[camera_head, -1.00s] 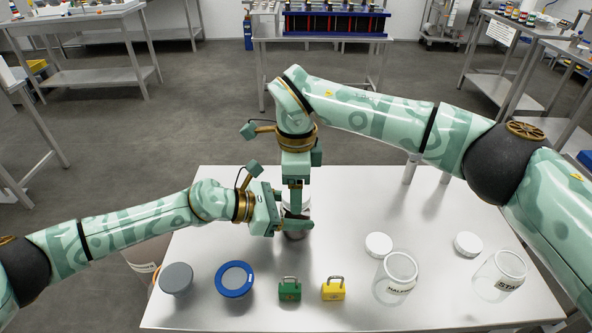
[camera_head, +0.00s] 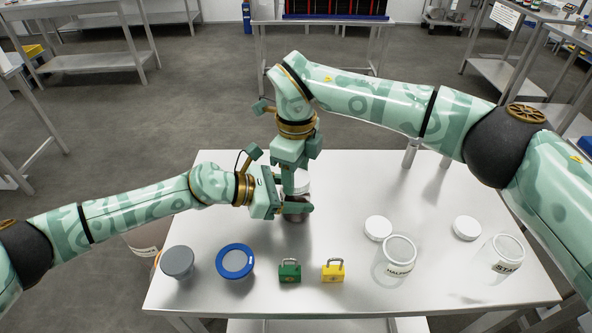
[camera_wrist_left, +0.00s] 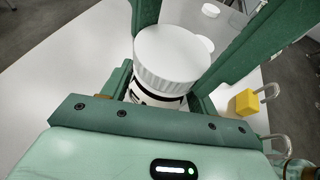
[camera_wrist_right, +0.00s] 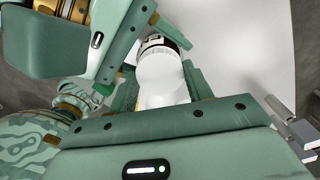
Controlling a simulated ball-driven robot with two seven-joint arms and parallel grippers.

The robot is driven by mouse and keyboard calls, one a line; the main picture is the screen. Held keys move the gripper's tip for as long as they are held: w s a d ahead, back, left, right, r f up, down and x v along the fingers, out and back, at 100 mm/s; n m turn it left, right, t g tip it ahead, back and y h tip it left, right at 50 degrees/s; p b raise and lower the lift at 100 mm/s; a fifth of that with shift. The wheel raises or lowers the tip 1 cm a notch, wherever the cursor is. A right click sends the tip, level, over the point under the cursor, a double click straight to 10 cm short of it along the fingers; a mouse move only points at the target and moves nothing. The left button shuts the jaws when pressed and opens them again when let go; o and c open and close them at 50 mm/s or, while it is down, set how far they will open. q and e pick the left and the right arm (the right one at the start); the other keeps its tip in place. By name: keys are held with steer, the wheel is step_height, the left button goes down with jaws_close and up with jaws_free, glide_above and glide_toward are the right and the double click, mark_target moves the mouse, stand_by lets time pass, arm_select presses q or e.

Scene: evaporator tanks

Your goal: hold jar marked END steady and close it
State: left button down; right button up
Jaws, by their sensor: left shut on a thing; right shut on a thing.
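The jar (camera_wrist_left: 152,97) has a white body and a label with dark print; I cannot read the marking. A white ribbed lid (camera_wrist_left: 168,55) sits on its top and looks level in the left wrist view. My left gripper (camera_head: 295,207) is shut around the jar from the left side, low above the table. My right gripper (camera_head: 289,186) reaches down from above and is shut on the lid, which also shows in the right wrist view (camera_wrist_right: 160,88). In the head view both grippers hide most of the jar. How tightly the lid is seated cannot be told.
The steel table (camera_head: 340,205) also holds a grey-lidded container (camera_head: 177,262), a blue-rimmed one (camera_head: 235,261), a green padlock (camera_head: 290,272), a yellow padlock (camera_head: 333,271), two open glass jars (camera_head: 396,262) (camera_head: 497,260) and two loose white lids (camera_head: 378,228) (camera_head: 467,228).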

steer(key=m, duration=0.4)
steer(key=shift+m, duration=0.4)
steer(key=o, duration=1)
steer(key=shift+o, duration=0.4)
steer(key=shift+a, duration=0.1)
step_height(320, 180, up, 4)
steer(key=shift+r, duration=0.25)
